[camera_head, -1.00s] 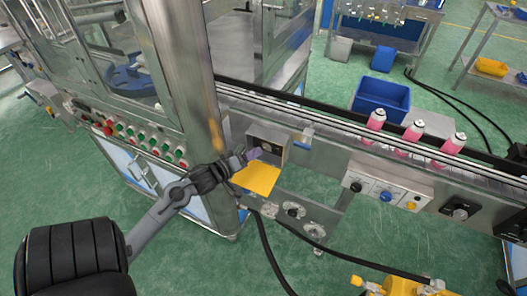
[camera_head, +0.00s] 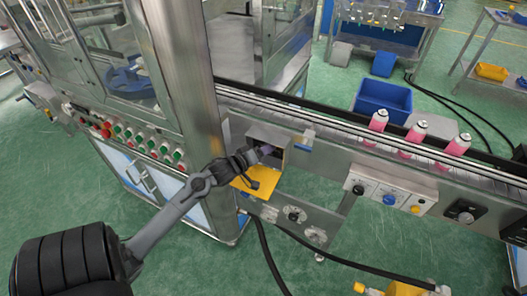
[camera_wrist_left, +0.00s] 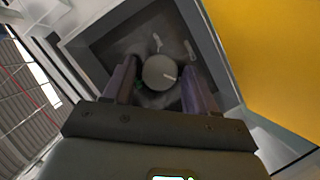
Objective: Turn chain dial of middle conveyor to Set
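The chain dial (camera_wrist_left: 160,72) is a round grey knob with a light pointer mark, set inside a dark recessed box. Two marks show on the panel around it. The box (camera_head: 284,137) sits on the conveyor side, with its yellow flap (camera_head: 262,183) hanging open below. My left gripper (camera_head: 264,151) reaches into the box opening. In the left wrist view its fingers (camera_wrist_left: 160,86) are open, one on each side of the dial, with narrow gaps that look clear of it. In the head view the gripper hides the dial. My right gripper is not in view.
A steel post (camera_head: 185,100) and a row of panel buttons (camera_head: 135,137) stand left of the box. Pink-and-white cans (camera_head: 417,133) stand on the conveyor. A blue bin (camera_head: 383,100) is behind it.

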